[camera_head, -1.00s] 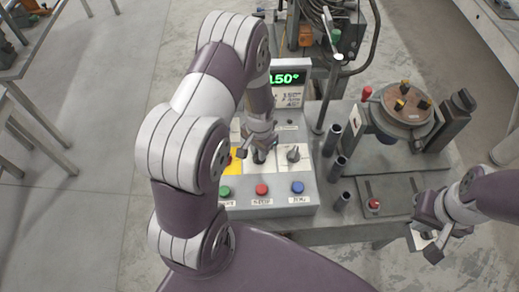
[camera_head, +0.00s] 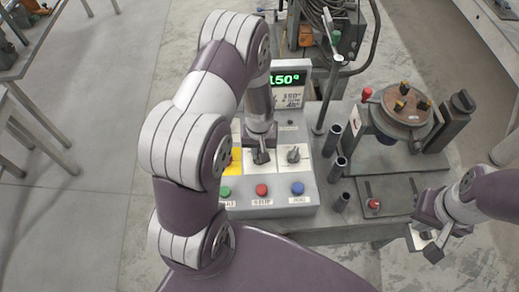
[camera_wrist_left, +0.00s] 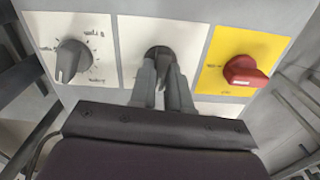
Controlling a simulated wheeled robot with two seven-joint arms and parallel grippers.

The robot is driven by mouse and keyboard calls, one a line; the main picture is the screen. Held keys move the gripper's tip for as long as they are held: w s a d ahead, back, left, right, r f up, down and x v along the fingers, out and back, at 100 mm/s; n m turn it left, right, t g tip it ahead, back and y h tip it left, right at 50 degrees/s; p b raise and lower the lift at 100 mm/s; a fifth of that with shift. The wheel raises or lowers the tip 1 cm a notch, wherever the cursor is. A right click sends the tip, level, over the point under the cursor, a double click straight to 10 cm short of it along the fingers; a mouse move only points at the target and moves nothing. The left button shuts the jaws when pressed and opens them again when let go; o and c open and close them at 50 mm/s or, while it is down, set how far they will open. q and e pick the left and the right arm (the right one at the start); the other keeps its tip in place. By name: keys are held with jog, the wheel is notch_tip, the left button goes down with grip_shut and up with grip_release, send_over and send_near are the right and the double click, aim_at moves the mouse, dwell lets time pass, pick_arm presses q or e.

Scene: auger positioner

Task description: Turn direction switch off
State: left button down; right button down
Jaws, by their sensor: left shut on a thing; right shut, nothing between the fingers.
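The direction switch (camera_wrist_left: 160,55) appears to be the dark knob on the middle white plate of the control box; its label is not readable. My left gripper (camera_wrist_left: 164,72) comes down over it, with both fingertips closed around the knob. In the head view my left gripper (camera_head: 261,157) is on the middle plate and mostly hides the knob. My right gripper (camera_head: 426,238) is shut and empty, off to the right near the table's front edge.
A grey dial (camera_wrist_left: 72,60) and a red switch (camera_wrist_left: 243,70) on a yellow plate flank the middle plate. Green (camera_head: 224,191), red (camera_head: 261,190) and blue (camera_head: 298,188) buttons sit in front. A lit display (camera_head: 289,78) stands behind; a round turntable (camera_head: 407,103) is at right.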

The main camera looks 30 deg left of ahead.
pick_arm(q)
jog(key=shift+n, duration=0.6)
jog(key=shift+s, duration=0.1)
jog(key=c, duration=1.1)
grip_release()
jog(key=shift+r, duration=0.15)
notch_tip(320, 180, up, 12)
jog(key=shift+r+b, duration=0.25)
jog(key=shift+b, duration=0.6)
jog(key=s+d+r+m, duration=0.1)
jog(key=s+m, duration=0.1)
jog(key=s, duration=0.1)
jog(key=s+d+r+m+t, duration=0.1)
jog(key=s+d+m, duration=0.1)
jog(key=s, duration=0.1)
jog(key=s+d+r+m, duration=0.1)
jog(key=s+d+m, duration=0.1)
jog(key=shift+s+d+r+m, duration=0.25)
jog(key=shift+s+r+m, duration=0.05)
jog(key=shift+s+r, duration=0.1)
